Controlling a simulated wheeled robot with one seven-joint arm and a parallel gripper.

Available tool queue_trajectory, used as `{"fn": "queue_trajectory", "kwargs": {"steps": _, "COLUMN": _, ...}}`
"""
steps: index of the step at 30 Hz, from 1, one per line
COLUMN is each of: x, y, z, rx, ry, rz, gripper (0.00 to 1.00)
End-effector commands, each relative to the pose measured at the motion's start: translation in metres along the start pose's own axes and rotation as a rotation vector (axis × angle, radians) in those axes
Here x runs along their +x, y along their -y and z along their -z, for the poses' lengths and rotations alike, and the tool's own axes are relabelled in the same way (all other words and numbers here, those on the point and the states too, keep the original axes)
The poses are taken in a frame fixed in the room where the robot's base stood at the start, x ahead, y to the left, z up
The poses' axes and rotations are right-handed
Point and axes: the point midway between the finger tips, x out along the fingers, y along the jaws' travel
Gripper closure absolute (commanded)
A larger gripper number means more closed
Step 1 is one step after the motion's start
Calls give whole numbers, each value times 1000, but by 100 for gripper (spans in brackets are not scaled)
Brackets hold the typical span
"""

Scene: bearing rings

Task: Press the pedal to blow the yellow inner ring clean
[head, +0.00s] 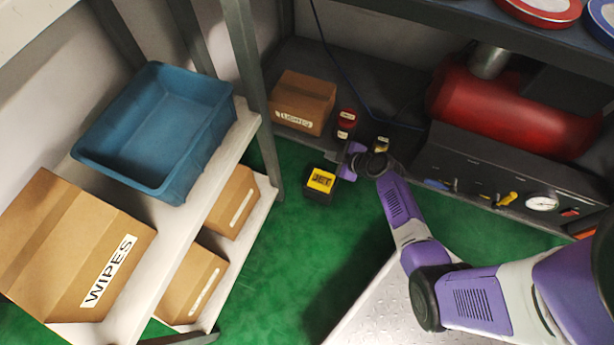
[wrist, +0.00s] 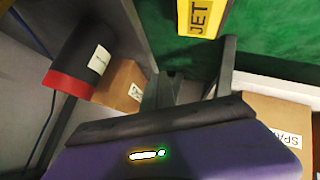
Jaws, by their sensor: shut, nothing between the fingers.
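The pedal (head: 320,183) is a small black box with a yellow top marked JET, on the green floor by the lower shelf. In the wrist view the JET pedal (wrist: 203,16) shows at the top edge, partly cut off. My gripper (head: 344,170) is low, close to the pedal's right side; I cannot tell whether it touches. I do not see the yellow inner ring in either view.
A grey shelf post (head: 250,90) and a white rack with a blue bin (head: 155,130) stand to the left. A red tank (head: 510,105) and gauge panel (head: 500,180) stand right. Green floor before the pedal is clear.

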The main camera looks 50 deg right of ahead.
Motion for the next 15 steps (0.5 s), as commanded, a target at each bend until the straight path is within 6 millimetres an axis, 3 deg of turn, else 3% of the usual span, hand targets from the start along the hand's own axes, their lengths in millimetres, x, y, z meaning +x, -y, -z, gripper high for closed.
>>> {"fn": "queue_trajectory", "kwargs": {"steps": 1, "x": 0, "y": 14, "z": -3, "rx": -39, "ry": -5, "rz": 35, "gripper": 100}}
{"fn": "queue_trajectory", "kwargs": {"steps": 4, "x": 1, "y": 26, "z": -1, "rx": -129, "ry": -27, "rz": 75, "gripper": 100}}
{"fn": "queue_trajectory", "kwargs": {"steps": 15, "x": 0, "y": 31, "z": 1, "rx": -245, "ry": -41, "rz": 92, "gripper": 100}}
